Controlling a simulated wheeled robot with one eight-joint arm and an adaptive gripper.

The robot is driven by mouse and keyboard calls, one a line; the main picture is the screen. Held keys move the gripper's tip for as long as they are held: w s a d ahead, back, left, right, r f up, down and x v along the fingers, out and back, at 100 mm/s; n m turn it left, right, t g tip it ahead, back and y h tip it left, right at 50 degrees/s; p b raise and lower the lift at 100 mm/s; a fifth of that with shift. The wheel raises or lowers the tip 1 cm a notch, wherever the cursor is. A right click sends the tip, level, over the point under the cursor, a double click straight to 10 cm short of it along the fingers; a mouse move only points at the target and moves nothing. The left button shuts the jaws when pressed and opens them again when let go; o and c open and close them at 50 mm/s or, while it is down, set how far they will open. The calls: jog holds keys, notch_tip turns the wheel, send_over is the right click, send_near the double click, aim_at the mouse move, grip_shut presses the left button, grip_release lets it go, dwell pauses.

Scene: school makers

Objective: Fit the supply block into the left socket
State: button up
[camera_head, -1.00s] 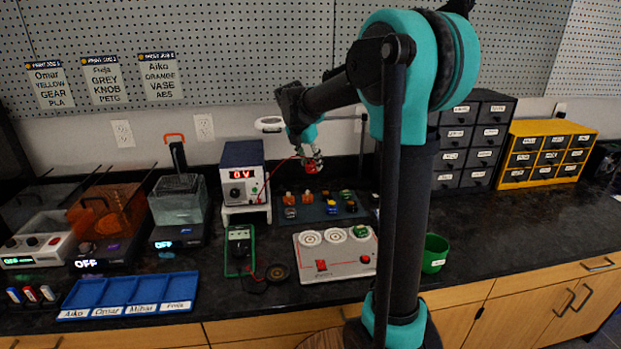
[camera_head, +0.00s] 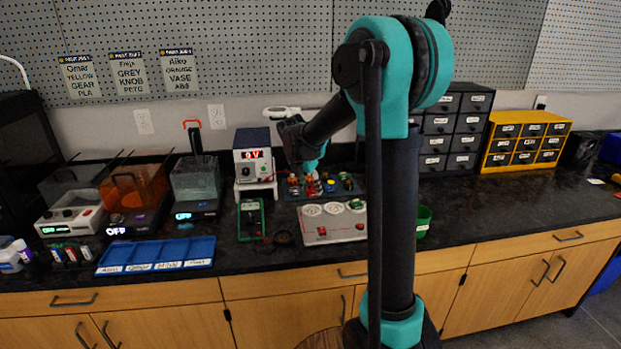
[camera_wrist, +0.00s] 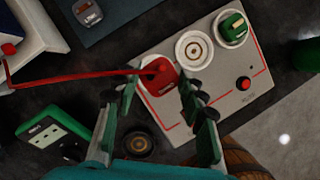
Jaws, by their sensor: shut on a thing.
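My gripper (camera_wrist: 158,84) is shut on the red supply block (camera_wrist: 160,72), which has a red lead running off to the left. In the head view my gripper (camera_head: 311,178) is small, behind the light grey board (camera_head: 345,229). The board has three round sockets in a row. The left socket (camera_head: 312,210) and the middle socket (camera_head: 334,208) look empty; a green block sits in the right one (camera_head: 356,204). In the wrist view the red block covers the left socket's place beside the middle socket (camera_wrist: 194,50). I cannot tell the block's height above the board.
A power supply (camera_head: 253,159) stands on a white stand behind left. A green meter (camera_head: 250,220) and a dark round disc (camera_wrist: 138,144) lie left of the board. A dark mat (camera_head: 345,186) with several small parts lies behind it. A green cup (camera_head: 423,221) stands at right.

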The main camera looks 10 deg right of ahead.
jog(key=shift+f, duration=2.9)
jog(key=shift+f, duration=0.65)
jog(key=o, duration=0.8)
jog(key=shift+r, duration=0.1)
jog(key=shift+v, duration=5.5)
jog(key=s+d+f+m+y, duration=0.1)
jog(key=s+f+m, duration=0.3)
jog(key=s+m, duration=0.5)
jog(key=s+d+f+m+y, duration=0.1)
jog(key=s+d+f+m, duration=0.2)
jog(key=s+m, duration=0.6)
jog(key=s+d+f+m+y, duration=0.1)
jog(key=s+d+f+m, duration=0.2)
jog(key=s+m, duration=0.6)
notch_tip(320, 180, down, 3)
jog(key=shift+s+r+t, duration=0.1)
jog(key=shift+r+t, duration=0.05)
jog(key=shift+t, duration=0.25)
